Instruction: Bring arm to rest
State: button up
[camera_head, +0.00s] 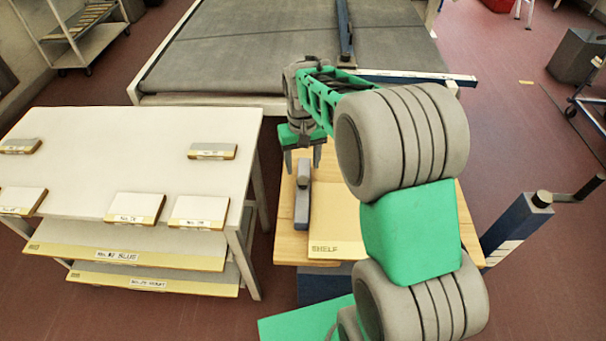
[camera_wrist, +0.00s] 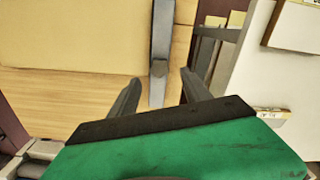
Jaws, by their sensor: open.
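My gripper (camera_head: 303,160) hangs at the end of my green and grey arm, above the wooden table (camera_head: 287,246). Its two fingers point down and stand apart, with nothing between them that I can see held. In the wrist view my gripper (camera_wrist: 158,88) is open too, its dark fingers spread. A grey, long tool-like object (camera_head: 302,205) lies on the table just below and in front of the fingers. It also shows in the wrist view (camera_wrist: 162,40), running away from between the fingertips. My arm hides the right part of the table.
A tan board marked "SHELF" (camera_head: 335,222) lies right of the grey object. A white table (camera_head: 150,150) with several labelled blocks stands close on the left. A wide grey conveyor bed (camera_head: 235,60) lies behind. A blue post (camera_head: 517,228) stands at right.

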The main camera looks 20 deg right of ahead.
jog(key=shift+r, duration=0.9)
